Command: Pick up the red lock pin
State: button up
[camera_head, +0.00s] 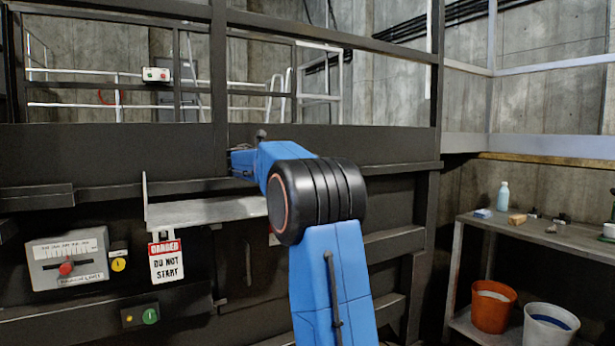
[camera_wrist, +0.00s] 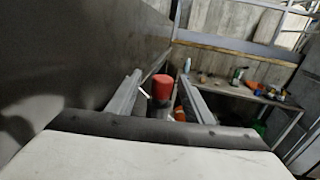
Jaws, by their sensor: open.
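In the wrist view, the red lock pin (camera_wrist: 162,87) shows as a red cylinder with a darker part below it. It stands between the two grey fingers of my gripper (camera_wrist: 160,92), which are spread apart with a gap on either side of the red part. I cannot tell how deep between the fingers it sits. In the head view, my blue arm hides the pin, and I cannot make out the fingers.
A metal ledge (camera_head: 205,212) juts from the dark compactor wall, with a danger sign (camera_head: 166,262) below. A lever panel (camera_head: 68,260) is at left. At right stand a workbench (camera_head: 560,235), an orange bucket (camera_head: 493,307) and a white bucket (camera_head: 547,327).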

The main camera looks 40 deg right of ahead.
jog(key=d, duration=0.5)
jog(key=shift+s+f, duration=0.25)
jog(key=shift+c, duration=0.5)
grip_shut()
